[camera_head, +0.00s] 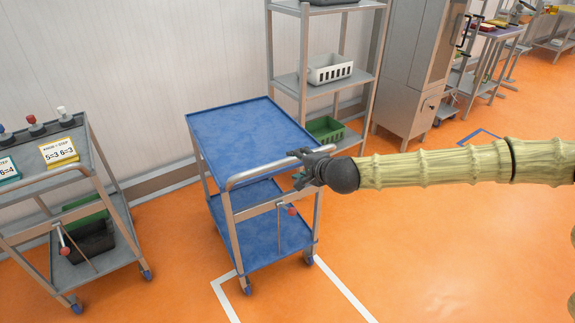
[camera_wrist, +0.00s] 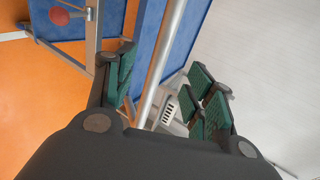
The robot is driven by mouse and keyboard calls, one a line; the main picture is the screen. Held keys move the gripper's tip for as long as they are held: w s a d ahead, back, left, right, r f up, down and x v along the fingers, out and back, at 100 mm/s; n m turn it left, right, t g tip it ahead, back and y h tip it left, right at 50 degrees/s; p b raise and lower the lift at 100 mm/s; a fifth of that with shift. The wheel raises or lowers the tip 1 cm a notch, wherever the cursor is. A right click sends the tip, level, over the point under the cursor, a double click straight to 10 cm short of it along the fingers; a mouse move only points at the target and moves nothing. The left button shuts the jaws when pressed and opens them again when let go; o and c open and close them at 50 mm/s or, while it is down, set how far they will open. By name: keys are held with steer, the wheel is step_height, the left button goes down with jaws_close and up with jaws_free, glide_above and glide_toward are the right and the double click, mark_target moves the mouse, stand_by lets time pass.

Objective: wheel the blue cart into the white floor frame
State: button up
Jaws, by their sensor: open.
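The blue cart (camera_head: 250,130) stands near the wall, with two blue shelves, a grey metal handle bar (camera_head: 262,167) and small wheels. The white floor frame (camera_head: 345,287) is painted on the orange floor; its lines show at and in front of the cart's front wheels, and the rest is cut off or hidden. My gripper (camera_head: 300,168) is at the right end of the cart's handle. In the wrist view the open fingers (camera_wrist: 160,90) stand on either side of the handle bar (camera_wrist: 163,70). I cannot tell whether either finger touches the bar.
A grey cart (camera_head: 62,173) with signs and knobs on top stands at left. A metal shelf rack (camera_head: 355,83) with a white basket (camera_head: 326,70) and green crate (camera_head: 325,130) stands behind the blue cart. A grey cabinet (camera_head: 412,75) is farther right. Orange floor at lower right is clear.

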mark_target(289, 162)
steer(key=b+x, duration=0.2)
steer(key=x, duration=0.6)
steer(key=shift+w+a+f, duration=0.1)
steer(key=shift+w+a, duration=0.1)
steer(key=shift+w, duration=0.1)
jaws_close()
